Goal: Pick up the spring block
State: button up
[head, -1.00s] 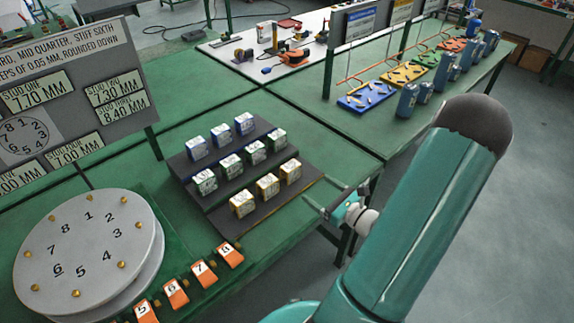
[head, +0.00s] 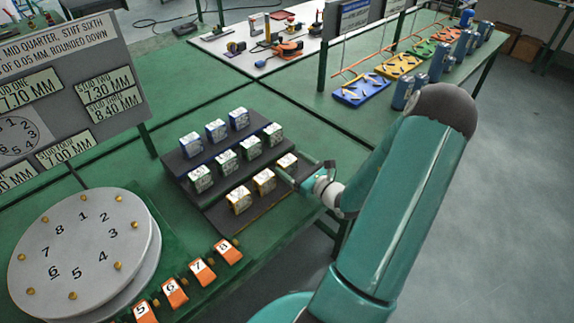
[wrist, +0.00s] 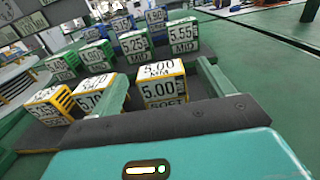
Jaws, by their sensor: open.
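Spring blocks stand in three stepped rows on a dark rack (head: 224,215): blue-trimmed at the back, green in the middle, yellow in front. The right-end yellow block (wrist: 161,88), marked 5.00 and SOFT, also shows in the head view (head: 287,161). My gripper (head: 299,169) is open at the rack's right front end. In the wrist view its two fingers (wrist: 164,76) lie either side of that block, with nothing visibly gripped. Two more yellow blocks, a middle one (head: 264,181) and a left one (head: 239,199), stand to its left.
A round numbered dial plate (head: 82,245) and orange numbered tags (head: 201,271) are at the front left. A sign board (head: 70,90) stands behind the dial. Coloured trays (head: 362,89) and blue cylinders (head: 402,92) are at the back right. Green tabletop behind the rack is clear.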

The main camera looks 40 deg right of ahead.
aim_at(287, 160)
jog(key=w, duration=0.3)
jog(key=shift+w+a, duration=0.1)
jog(key=c, duration=1.3)
jog(key=shift+o, duration=0.2)
jog(key=shift+r, duration=0.2)
